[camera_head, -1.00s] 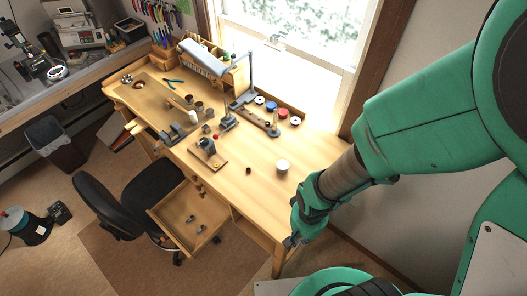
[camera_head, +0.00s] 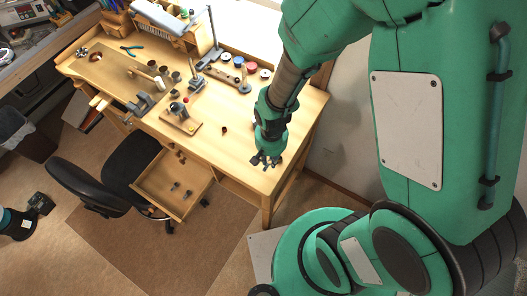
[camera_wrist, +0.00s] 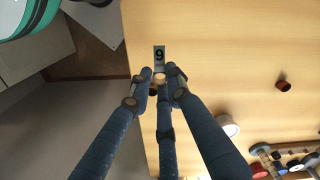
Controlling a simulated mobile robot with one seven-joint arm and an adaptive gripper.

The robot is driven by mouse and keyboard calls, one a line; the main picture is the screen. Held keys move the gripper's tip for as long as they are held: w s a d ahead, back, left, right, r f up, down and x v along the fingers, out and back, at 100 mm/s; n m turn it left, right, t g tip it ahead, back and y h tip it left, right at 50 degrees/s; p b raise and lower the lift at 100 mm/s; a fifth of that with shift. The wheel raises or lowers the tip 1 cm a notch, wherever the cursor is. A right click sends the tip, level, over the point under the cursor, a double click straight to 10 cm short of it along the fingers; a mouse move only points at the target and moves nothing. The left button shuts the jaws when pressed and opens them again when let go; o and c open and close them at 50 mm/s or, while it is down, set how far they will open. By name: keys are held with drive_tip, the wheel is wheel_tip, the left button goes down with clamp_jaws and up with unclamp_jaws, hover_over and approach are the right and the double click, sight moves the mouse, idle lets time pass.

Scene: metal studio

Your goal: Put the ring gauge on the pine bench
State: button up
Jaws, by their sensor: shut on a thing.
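My gripper (camera_head: 267,158) is over the right end of the pine bench (camera_head: 215,148) in the head view, near its front edge. In the wrist view its fingers (camera_wrist: 160,79) are shut on a small piece. That piece seems to be the ring gauge (camera_wrist: 159,54), a dark plate marked 9 that sticks out past the fingertips. The fingers hide the rest of it. The bare bench top (camera_wrist: 220,55) lies beyond it; I cannot tell if the gauge touches the wood.
A small brown cup (camera_head: 224,129) stands left of my gripper. A white round pot (camera_wrist: 228,126) shows in the wrist view. Several spools and tools stand farther back. An open drawer (camera_head: 172,183) and a black chair (camera_head: 88,188) are in front.

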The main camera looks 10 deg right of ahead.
drive_tip(key=w, duration=0.3)
drive_tip(key=w+a, duration=0.1)
drive_tip(key=w, duration=0.1)
drive_tip(key=shift+w+f, duration=0.1)
drive_tip(key=shift+f, duration=0.15)
drive_tip(key=shift+f, duration=0.1)
drive_tip(key=shift+f, duration=1.65)
drive_tip(key=shift+f, duration=0.15)
drive_tip(key=o, duration=0.8)
drive_tip(key=shift+o, duration=0.2)
wheel_tip(320, 180, up, 12)
drive_tip(key=shift+p, duration=0.3)
